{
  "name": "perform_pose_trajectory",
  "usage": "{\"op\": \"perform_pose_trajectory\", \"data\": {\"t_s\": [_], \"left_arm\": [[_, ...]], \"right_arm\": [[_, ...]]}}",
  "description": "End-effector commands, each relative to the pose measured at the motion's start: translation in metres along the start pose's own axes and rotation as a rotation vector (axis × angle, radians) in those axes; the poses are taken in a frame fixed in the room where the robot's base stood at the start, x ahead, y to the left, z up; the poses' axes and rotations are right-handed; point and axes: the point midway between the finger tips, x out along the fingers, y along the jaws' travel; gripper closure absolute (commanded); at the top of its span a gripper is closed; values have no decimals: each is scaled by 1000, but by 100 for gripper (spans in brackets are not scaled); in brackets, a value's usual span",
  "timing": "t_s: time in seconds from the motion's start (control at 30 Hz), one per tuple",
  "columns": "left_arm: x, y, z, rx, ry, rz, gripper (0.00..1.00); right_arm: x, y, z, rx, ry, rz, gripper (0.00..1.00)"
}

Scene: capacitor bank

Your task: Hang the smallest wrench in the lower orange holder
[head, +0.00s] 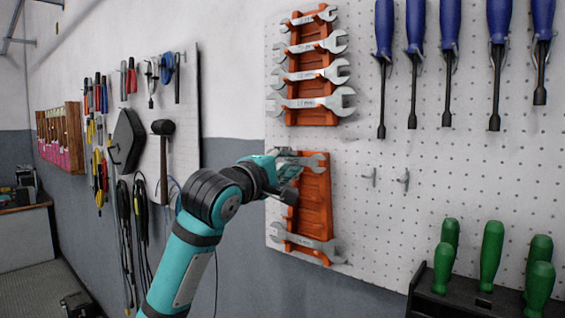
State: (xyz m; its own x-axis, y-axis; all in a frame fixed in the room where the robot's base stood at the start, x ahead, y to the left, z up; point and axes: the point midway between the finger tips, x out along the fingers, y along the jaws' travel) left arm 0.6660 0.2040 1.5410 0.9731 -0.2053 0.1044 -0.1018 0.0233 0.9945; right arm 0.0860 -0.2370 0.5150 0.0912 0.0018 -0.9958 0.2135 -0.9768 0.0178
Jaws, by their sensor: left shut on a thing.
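The lower orange holder (312,203) is fixed on the white pegboard, with a large wrench (306,242) hung in its bottom slot. My left gripper (285,172) is at the upper left of this holder, shut on a small wrench (312,161). That wrench lies across the top of the holder with its open end to the right. Its left part is hidden by the gripper. I cannot tell whether it is seated in a slot. The upper orange holder (309,60) above holds several wrenches. My right gripper is not in view.
Blue screwdrivers (450,25) hang at the upper right. Green-handled tools (491,255) stand in a black rack (470,292) at the lower right. Two empty hooks (403,180) are right of the lower holder. A mallet (163,130) and other tools hang on the left panel.

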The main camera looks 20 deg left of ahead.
Motion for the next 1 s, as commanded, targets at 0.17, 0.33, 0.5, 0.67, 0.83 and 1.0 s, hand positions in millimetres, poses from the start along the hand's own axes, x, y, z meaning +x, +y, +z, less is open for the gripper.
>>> {"op": "perform_pose_trajectory", "data": {"t_s": [0.17,0.33,0.5,0.67,0.83,1.0], "left_arm": [[11,0,2,-1,0,1,100],[21,-1,3,-1,0,1,100],[29,-8,5,-3,-1,0,100],[35,-14,6,-3,-2,0,100],[39,-16,6,-2,0,1,100],[41,-18,6,-1,0,1,100]], "right_arm": [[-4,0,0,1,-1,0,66],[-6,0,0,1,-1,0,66],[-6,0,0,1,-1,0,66],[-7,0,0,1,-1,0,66],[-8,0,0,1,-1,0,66],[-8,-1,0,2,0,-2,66]]}}
